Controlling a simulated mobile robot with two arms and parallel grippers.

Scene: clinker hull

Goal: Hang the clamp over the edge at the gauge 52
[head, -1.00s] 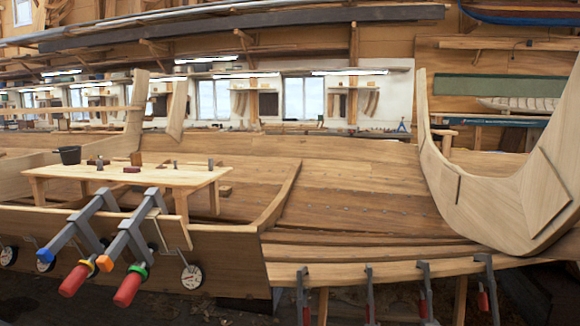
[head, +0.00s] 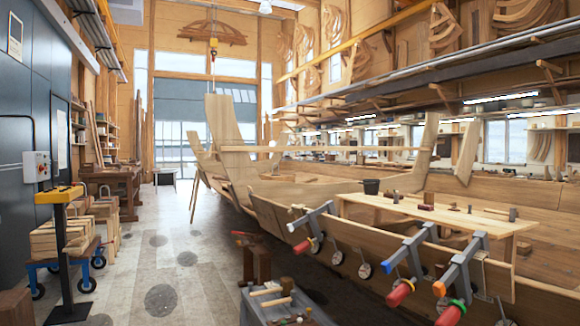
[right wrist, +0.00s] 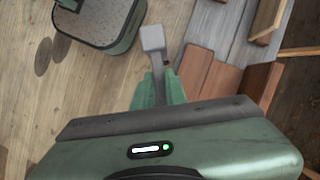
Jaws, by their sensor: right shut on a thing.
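In the right wrist view my right gripper (right wrist: 159,92) is shut on a grey metal piece, the clamp (right wrist: 153,42). Its squarish head and short shaft stick out beyond the green fingers; the rest is hidden. My left gripper is not seen.
A loaded blue cart (head: 68,250) is at left. The floor (head: 165,265) between is open.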

